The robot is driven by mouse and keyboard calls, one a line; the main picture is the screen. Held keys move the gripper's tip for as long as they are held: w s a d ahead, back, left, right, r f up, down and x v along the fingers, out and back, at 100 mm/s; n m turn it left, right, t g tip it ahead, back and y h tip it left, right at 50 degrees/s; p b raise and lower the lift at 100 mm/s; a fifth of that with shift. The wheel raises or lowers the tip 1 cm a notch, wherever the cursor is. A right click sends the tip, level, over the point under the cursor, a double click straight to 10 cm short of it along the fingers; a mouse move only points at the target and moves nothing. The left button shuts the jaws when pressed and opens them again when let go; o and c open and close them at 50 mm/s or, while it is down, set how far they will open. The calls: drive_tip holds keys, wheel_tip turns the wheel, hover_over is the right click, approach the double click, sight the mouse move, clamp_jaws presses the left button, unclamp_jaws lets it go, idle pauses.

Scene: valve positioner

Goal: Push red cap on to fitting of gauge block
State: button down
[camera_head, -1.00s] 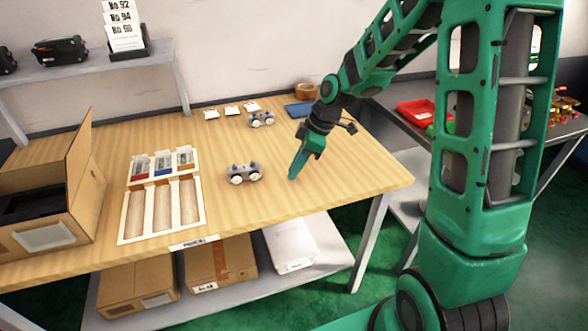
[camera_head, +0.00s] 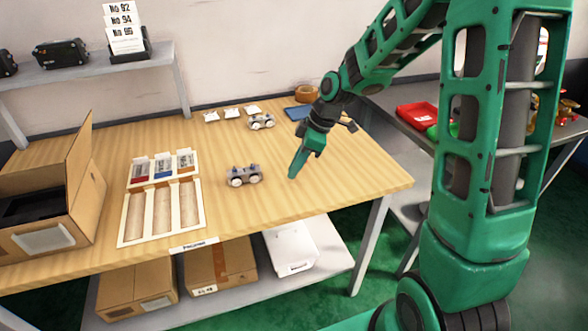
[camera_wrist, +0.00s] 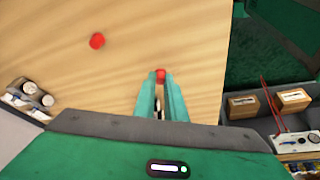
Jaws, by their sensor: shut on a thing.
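My gripper (camera_head: 293,175) points down low over the right part of the wooden table. In the wrist view my gripper (camera_wrist: 160,80) is shut on a small red cap (camera_wrist: 160,75) at its fingertips. A second round red piece (camera_wrist: 97,41) shows against the wood, apart from my fingers. A grey gauge block (camera_head: 244,176) with white round gauges stands on the table left of my gripper. Another similar block (camera_head: 261,121) stands farther back. A block with white gauges (camera_wrist: 32,97) shows at the wrist view's left edge; its fitting is not clear.
A pale sorting tray (camera_head: 125,212) and an open cardboard box (camera_head: 88,190) are at left. White packets (camera_head: 232,112), a tape roll (camera_head: 307,93) and a blue mat (camera_head: 298,112) lie at the back. A red bin (camera_head: 415,113) is on the side table. The table's front right is clear.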

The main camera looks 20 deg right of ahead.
drive_tip(key=shift+r, duration=1.6)
